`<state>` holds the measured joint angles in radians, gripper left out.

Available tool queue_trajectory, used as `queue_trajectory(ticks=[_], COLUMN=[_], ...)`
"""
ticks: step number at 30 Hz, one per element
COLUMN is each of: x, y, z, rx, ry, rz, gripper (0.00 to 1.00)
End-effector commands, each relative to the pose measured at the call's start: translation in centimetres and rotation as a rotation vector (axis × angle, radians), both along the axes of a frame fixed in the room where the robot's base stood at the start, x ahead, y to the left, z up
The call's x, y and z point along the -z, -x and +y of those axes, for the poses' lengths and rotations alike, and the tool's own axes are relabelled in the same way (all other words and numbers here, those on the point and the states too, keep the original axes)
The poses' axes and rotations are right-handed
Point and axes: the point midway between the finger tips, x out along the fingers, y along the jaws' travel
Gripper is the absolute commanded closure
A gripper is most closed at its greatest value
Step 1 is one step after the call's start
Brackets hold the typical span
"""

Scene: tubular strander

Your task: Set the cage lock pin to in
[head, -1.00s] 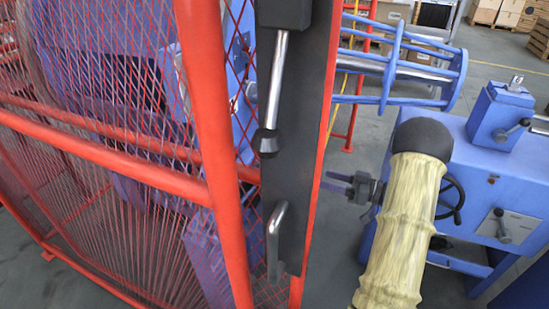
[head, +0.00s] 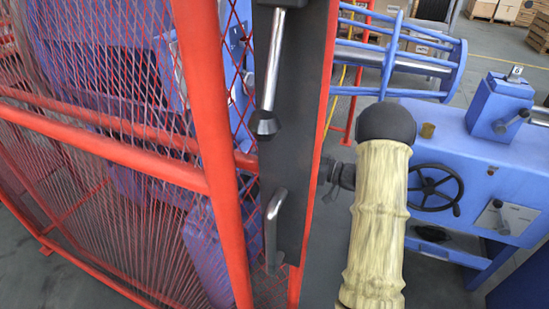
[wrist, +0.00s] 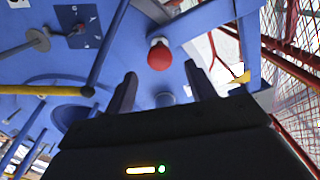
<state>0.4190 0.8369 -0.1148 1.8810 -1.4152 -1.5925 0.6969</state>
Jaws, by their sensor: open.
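A red knob (wrist: 159,55) with a pale collar, which looks like the cage lock pin's knob, stands out from blue machinery at the top centre of the wrist view. Whether the pin is in or out I cannot tell. My gripper (wrist: 160,73) is open, its two dark fingers pointing toward the knob, which shows between and just beyond the fingertips. The knob looks apart from both fingers. I cannot make out the knob in the head view.
A red mesh guard (head: 110,145) fills the left of the head view. Its dark panel (head: 296,140) carries a metal rod (head: 272,65) with a black end and a handle (head: 273,215). A blue bench with a black handwheel (head: 435,189) stands right of my arm. Blue bars (wrist: 205,20) flank the knob.

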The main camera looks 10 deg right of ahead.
Motion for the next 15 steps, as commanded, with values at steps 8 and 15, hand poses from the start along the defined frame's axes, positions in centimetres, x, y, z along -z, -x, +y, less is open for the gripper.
queue_trajectory(ticks=[8,15], x=[0.1,0.0], y=[-2.8,-3.9], z=[4.0,5.4], rx=[-0.003,0.000], ry=[0.001,0.000], rz=[-0.002,-0.001], gripper=[0.45,0.45])
